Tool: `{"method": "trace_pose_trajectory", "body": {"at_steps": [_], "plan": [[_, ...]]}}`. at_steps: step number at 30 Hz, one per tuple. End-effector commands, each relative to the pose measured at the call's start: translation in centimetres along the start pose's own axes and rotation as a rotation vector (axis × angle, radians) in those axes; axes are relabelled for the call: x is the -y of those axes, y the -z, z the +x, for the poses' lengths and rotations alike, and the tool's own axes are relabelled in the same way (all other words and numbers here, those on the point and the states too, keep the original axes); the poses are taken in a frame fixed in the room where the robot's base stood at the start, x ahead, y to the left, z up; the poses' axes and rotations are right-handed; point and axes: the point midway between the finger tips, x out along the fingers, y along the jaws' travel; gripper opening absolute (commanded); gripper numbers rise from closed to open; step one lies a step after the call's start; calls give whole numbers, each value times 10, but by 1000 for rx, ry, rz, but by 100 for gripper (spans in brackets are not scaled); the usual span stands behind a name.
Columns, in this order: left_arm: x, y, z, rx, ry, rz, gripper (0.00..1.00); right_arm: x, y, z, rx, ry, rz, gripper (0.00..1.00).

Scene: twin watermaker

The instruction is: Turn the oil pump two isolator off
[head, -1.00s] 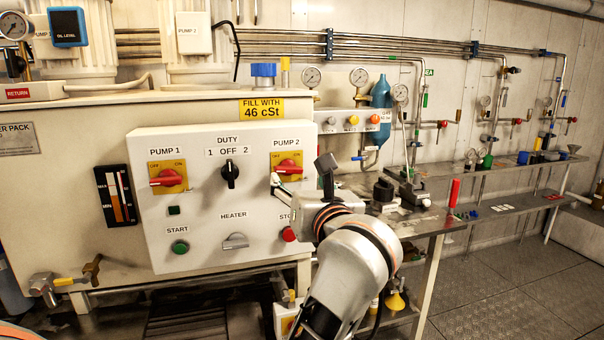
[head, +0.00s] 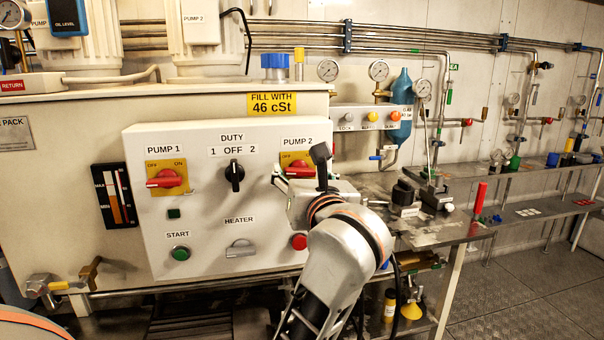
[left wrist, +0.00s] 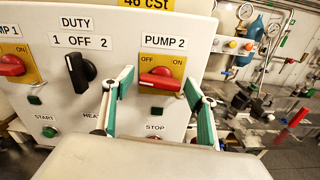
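The pump 2 isolator is a red rotary handle (head: 298,171) on a yellow plate marked OFF and ON, at the upper right of the white control panel (head: 205,215). In the left wrist view the handle (left wrist: 158,79) lies roughly horizontal, beneath the OFF and ON marks. My left gripper (head: 291,182) is in front of this isolator and partly hides its plate in the head view. In the left wrist view its green-padded fingers (left wrist: 158,84) are spread, one on each side of the handle, with nothing clamped. Contact with the handle cannot be told. My right gripper is out of view.
The pump 1 isolator (head: 166,178) and black duty selector (head: 234,175) are to the left on the panel. A green start button (head: 181,253), grey heater switch (head: 240,248) and red stop button (head: 299,241) sit below. A cluttered metal bench (head: 450,232) stands to the right.

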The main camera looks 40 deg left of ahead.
Motion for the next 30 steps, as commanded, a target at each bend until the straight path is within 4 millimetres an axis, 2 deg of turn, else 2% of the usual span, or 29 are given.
{"method": "trace_pose_trajectory", "body": {"at_steps": [1, 3, 8, 13, 23, 24, 25, 30], "plan": [[0, 0, 0, 0, 0, 0, 40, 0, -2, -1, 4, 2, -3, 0], [0, 0, 0, 0, 0, 0, 23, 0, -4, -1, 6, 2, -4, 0], [0, 1, 0, -1, 0, -7, 23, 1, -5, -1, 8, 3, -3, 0], [1, 3, 0, -3, 0, -98, 23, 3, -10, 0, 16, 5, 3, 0], [0, 1, 0, -1, -1, -128, 23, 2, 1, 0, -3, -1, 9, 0], [0, 1, 0, -1, 0, -129, 55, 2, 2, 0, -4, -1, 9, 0], [0, 1, 0, -1, 0, -128, 61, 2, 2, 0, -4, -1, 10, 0], [0, 1, 0, -1, 0, -127, 61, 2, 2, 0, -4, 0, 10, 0]]}}
